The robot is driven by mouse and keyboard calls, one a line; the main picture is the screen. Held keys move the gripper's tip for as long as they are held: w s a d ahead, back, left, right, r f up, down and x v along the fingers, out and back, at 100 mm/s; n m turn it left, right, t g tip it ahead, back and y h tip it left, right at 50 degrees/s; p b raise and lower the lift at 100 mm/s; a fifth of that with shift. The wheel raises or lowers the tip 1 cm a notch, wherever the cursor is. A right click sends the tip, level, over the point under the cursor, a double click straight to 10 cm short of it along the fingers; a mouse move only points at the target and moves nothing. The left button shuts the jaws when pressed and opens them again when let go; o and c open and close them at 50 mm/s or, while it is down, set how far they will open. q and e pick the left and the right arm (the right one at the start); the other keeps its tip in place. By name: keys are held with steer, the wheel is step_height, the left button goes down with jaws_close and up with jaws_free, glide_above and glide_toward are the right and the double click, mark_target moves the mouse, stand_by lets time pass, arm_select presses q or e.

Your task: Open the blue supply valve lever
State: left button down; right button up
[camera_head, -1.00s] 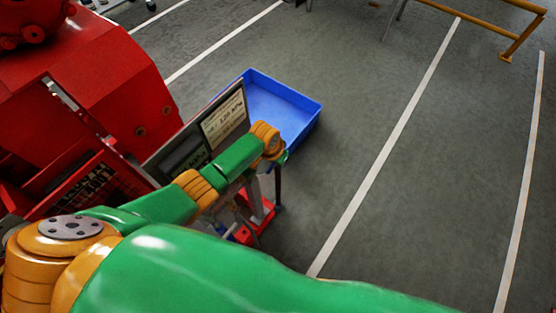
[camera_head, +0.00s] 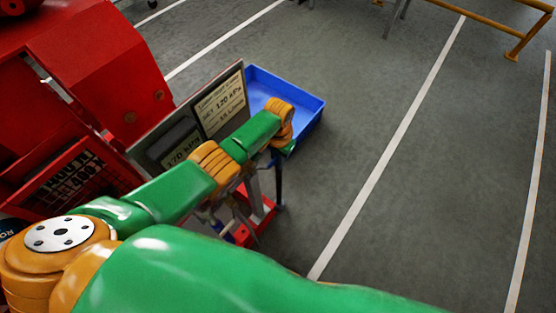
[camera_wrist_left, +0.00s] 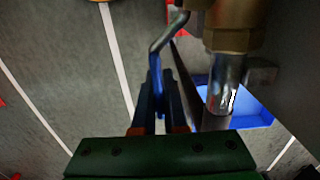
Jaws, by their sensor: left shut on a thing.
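In the left wrist view, the supply valve's brass body (camera_wrist_left: 236,25) sits at the upper right above a steel pipe (camera_wrist_left: 222,85). A bent metal lever (camera_wrist_left: 168,35) with a blue handle (camera_wrist_left: 157,72) reaches down beside it. My left gripper (camera_wrist_left: 160,105) is shut on the blue handle, its dark fingers on either side of it. My right gripper is not in view.
A signboard panel (camera_head: 218,98) with a "SET 120 kPa" label and a green readout stands behind my left arm. A blue tray (camera_head: 313,112) lies beyond it. A red machine (camera_head: 100,55) is at left. A red stand (camera_head: 262,215) is below.

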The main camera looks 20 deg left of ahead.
arm_select(q)
steer(key=c, duration=1)
jaws_free()
steer(key=shift+s+f, duration=0.1)
steer(key=shift+o, duration=0.2)
step_height(320, 180, up, 7)
steer(key=p, duration=0.3)
